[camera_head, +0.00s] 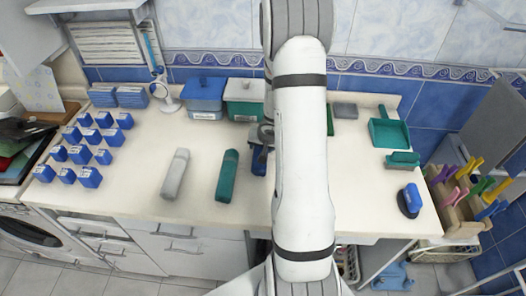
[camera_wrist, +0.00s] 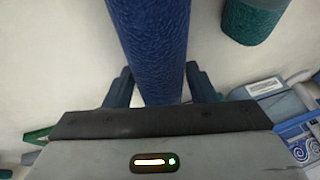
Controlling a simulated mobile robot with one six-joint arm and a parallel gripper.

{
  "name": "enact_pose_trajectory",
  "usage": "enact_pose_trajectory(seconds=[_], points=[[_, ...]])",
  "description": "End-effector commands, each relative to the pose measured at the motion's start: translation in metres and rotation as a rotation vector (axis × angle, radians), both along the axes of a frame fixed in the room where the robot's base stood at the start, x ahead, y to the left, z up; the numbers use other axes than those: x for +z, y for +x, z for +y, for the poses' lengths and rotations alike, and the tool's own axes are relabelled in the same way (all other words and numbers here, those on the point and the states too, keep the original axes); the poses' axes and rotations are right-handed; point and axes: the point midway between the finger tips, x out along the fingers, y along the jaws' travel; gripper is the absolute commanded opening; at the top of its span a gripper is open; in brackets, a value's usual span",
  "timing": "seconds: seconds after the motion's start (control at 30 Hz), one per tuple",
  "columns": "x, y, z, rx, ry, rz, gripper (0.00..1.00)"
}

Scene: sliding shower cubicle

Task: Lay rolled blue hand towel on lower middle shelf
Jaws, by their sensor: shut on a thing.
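The rolled blue hand towel (camera_wrist: 150,40) lies lengthwise between the two fingers of my gripper (camera_wrist: 160,88) in the wrist view. The gripper is shut on it. In the head view only a small dark blue part of the towel (camera_head: 259,168) shows, beside my arm; my arm hides the rest. My gripper (camera_head: 265,135) is also mostly hidden there, over the countertop (camera_head: 150,205). I cannot tell whether the towel touches the countertop. I cannot make out a lower middle shelf in either view.
A teal roll (camera_head: 228,176) lies just left of the blue towel, and a grey roll (camera_head: 175,174) farther left. Lidded blue (camera_head: 205,95) and green (camera_head: 244,100) boxes stand behind. Several small blue boxes (camera_head: 85,140) fill the left. A brush (camera_head: 409,200) lies at right.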

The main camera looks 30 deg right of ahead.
Motion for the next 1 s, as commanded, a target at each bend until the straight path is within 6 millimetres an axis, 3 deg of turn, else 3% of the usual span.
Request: enact_pose_trajectory(seconds=[0.1,0.53,0.57,0.6,0.8,1.0], points=[[-0.0116,0.0003,0.0001,0.0,0.0,0.0,0.27],[-0.0151,0.0005,0.0005,0.002,-0.001,-0.001,0.27],[-0.0136,0.0005,0.0005,0.002,-0.001,0.0,0.53],[-0.0133,0.0004,0.0006,0.002,-0.001,0.0,0.56],[-0.0133,0.0004,0.0008,0.002,-0.001,0.0,0.72],[-0.0135,0.0001,0.0008,0.002,0.0,0.001,0.72]])
